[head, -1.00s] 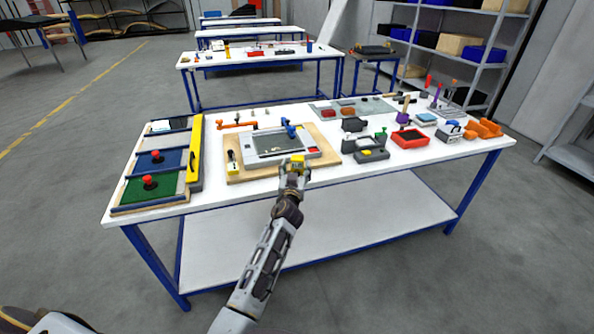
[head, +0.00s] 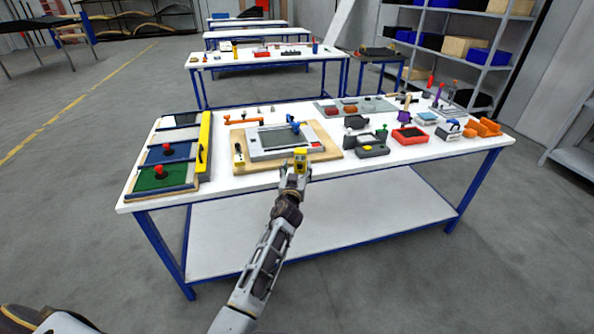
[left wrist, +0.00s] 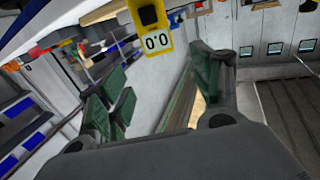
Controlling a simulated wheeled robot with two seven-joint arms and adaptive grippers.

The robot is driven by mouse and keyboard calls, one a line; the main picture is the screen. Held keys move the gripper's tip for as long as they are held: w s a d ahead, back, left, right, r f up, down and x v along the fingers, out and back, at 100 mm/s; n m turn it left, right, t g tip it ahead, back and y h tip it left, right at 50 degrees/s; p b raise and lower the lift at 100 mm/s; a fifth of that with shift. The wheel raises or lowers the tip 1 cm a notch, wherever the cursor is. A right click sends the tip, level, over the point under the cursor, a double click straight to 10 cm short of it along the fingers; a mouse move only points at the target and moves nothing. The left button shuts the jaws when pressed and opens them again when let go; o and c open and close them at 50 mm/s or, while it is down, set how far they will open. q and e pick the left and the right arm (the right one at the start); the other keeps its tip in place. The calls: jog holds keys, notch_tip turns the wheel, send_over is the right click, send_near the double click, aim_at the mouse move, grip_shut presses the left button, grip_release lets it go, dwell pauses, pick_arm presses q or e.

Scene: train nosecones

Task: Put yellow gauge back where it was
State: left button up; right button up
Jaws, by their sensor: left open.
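The yellow gauge (head: 301,158) stands near the front edge of the white table, just beyond my left gripper (head: 296,171). It is by the front right corner of the wooden board (head: 325,153); I cannot tell whether it rests on the board. In the left wrist view the yellow gauge (left wrist: 152,28), with a dark top part and a display reading 0.0, is at the top, cut off by the frame. My left gripper (left wrist: 162,80) is open, with its green fingers spread and the gauge ahead of the tips. My right gripper is out of view.
A grey framed device (head: 284,142) lies on the wooden board. A panel with red knobs (head: 165,170) lies on the left. The front strip of white table (head: 235,186) is clear.

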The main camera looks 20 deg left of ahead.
pick_arm(q)
jog(key=s+d+f+m+g+h, duration=0.15)
jog(key=s+f, duration=0.25)
jog(key=f, duration=0.8)
jog(key=s+f+m+g+h, duration=0.1)
jog(key=s+f+g, duration=0.2)
jog(key=f, duration=1)
jog(key=s+f+g, duration=0.2)
jog(key=s+f, duration=0.6)
jog(key=f, duration=0.2)
jog(key=s+f+g, duration=0.2)
jog(key=s+f, duration=0.6)
jog(key=f, duration=0.2)
jog(key=s+a+f+g, duration=0.2)
jog(key=s+f, duration=0.5)
jog(key=s, duration=0.7)
jog(key=s+a+f+m+g, duration=0.1)
jog(key=s+a+f+g, duration=0.2)
jog(key=s+f, duration=0.4)
jog(key=s+a+f+m+g, duration=0.1)
jog(key=s+f, duration=0.6)
jog(key=s, duration=1.5)
jog(key=shift+a+g, duration=0.85)
jog(key=shift+g, duration=0.2)
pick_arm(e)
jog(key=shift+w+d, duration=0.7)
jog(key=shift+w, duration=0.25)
